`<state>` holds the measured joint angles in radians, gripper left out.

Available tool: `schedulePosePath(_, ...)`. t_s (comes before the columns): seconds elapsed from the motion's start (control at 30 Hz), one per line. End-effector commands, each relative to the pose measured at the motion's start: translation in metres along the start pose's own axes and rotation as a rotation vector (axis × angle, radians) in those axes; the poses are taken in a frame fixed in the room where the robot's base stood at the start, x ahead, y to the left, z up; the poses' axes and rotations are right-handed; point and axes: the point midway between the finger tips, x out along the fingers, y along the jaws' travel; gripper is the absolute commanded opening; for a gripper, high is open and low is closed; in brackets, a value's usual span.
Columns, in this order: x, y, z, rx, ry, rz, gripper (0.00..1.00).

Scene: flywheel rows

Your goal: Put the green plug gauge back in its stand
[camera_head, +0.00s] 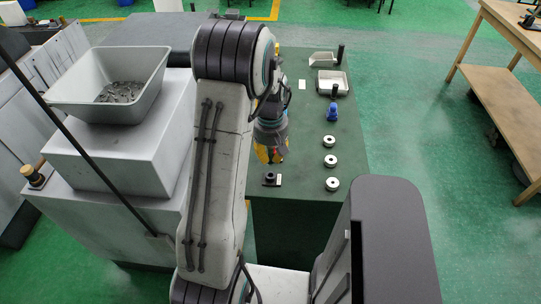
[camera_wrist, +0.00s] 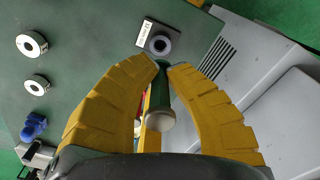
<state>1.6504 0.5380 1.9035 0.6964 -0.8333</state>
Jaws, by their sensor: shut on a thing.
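The green plug gauge (camera_wrist: 161,88) is between the yellow fingers of my gripper (camera_wrist: 164,68) in the wrist view, with its pale round end toward the camera. The fingers are shut on it, and its far end is partly hidden by the fingertips. A small stand with a dark ring and a white label (camera_wrist: 147,33) lies just beyond the fingertips. In the head view the stand (camera_head: 270,180) is on the green bench top, just below my gripper (camera_head: 271,157). The gauge cannot be made out in the head view. The gap between gauge and stand is hard to judge.
Several metal rings (camera_head: 331,184) stand in a row to the right on the bench (camera_head: 300,195). A blue object (camera_head: 332,113), a metal tray (camera_head: 333,92) and a scoop (camera_head: 322,60) are farther back. A grey machine with a hopper (camera_head: 75,103) stands at left.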

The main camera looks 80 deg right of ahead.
Motion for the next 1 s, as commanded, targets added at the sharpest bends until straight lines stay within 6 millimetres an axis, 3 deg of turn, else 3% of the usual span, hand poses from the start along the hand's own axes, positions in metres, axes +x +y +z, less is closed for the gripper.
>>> schedulePosePath(0.53, 0.042, 0.000, 0.000, 0.000, 0.000, 0.000, 0.00)
schedulePosePath(1.0, 0.040, 0.000, 0.000, 0.000, 0.000, 0.001, 0.00)
